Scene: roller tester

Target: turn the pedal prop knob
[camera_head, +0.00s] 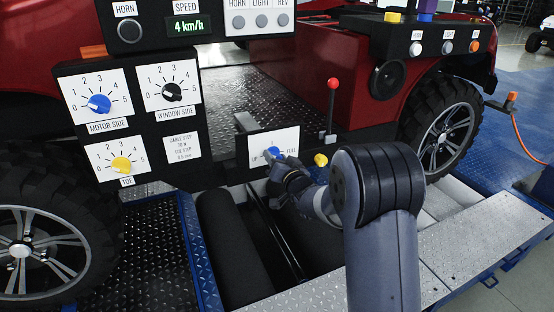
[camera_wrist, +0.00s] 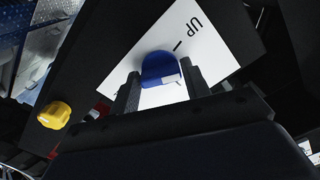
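The blue knob (camera_head: 273,152) sits on a small white plate (camera_head: 286,139) low in the middle of the head view. In the wrist view the blue knob (camera_wrist: 160,68) shows close up, with a white mark on its face and the word UP on the plate beside it. My gripper (camera_head: 279,168) is at the knob from below. In the wrist view my gripper (camera_wrist: 160,83) has its two fingers apart, one on each side of the knob. White plate shows between the fingers below the knob. Whether either finger touches the knob is hard to tell.
A yellow knob (camera_head: 320,159) is just right of the plate, also in the wrist view (camera_wrist: 55,114). A red-topped lever (camera_head: 332,100) stands behind it. A panel of dials (camera_head: 130,110) stands left. Dark rollers (camera_head: 232,245) lie below. A red vehicle is behind.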

